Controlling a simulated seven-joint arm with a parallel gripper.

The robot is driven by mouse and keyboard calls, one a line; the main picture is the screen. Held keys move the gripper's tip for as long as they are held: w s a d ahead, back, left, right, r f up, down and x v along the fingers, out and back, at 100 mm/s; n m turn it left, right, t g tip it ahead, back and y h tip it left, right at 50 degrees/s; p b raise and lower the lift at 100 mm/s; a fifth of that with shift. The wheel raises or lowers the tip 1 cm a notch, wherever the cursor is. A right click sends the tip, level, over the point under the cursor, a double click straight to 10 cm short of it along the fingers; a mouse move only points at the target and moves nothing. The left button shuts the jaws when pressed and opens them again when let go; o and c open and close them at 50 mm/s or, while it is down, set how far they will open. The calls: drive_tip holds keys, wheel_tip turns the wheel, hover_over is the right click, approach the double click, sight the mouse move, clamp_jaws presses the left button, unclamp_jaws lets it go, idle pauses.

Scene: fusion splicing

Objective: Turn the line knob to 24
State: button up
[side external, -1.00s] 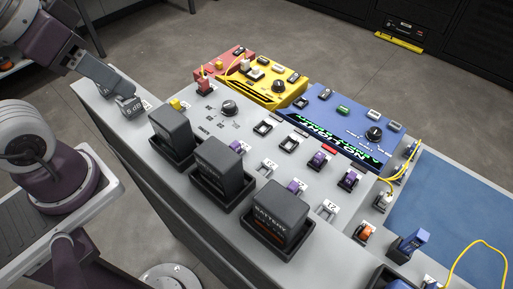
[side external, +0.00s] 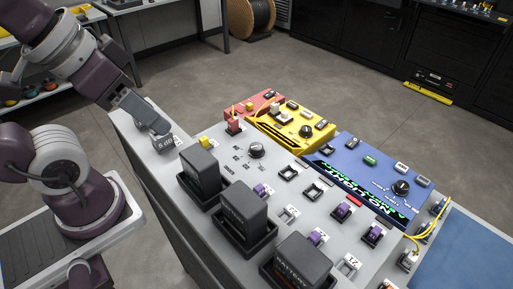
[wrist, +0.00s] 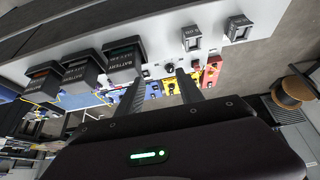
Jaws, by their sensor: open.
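Three dark round knobs show in the side external view: one on the grey panel (side external: 256,150), one on the yellow box (side external: 306,131), and one on the blue box (side external: 401,188). Their lettering is too small to read, so I cannot tell which is the line knob or its setting. My gripper (side external: 160,124) is over the panel's far left end, by a part marked 5 dB (side external: 165,144), apart from all the knobs. In the wrist view my gripper (wrist: 161,76) has its two fingers spread, with nothing held. A small dark knob (wrist: 169,68) shows beyond the gap.
Battery blocks (side external: 200,170) stand upright in black trays along the panel's near side and rise above it. A red box (side external: 265,104) adjoins the yellow box. Yellow cables (side external: 432,222) loop at the right. Small switches and sockets dot the panel.

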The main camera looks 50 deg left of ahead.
drive_tip(key=shift+o, duration=1.1)
drive_tip(key=shift+w, duration=0.1)
drive_tip(key=n+g, duration=0.5)
drive_tip(key=n, duration=0.3)
hover_over(256, 146)
wheel_tip(256, 146, down, 16)
drive_tip(key=shift+r, duration=0.2)
drive_tip(key=shift+n, duration=0.3)
wheel_tip(256, 146, down, 7)
drive_tip(key=shift+r, duration=0.1)
drive_tip(key=shift+f, duration=0.35)
drive_tip(key=shift+c, duration=0.2)
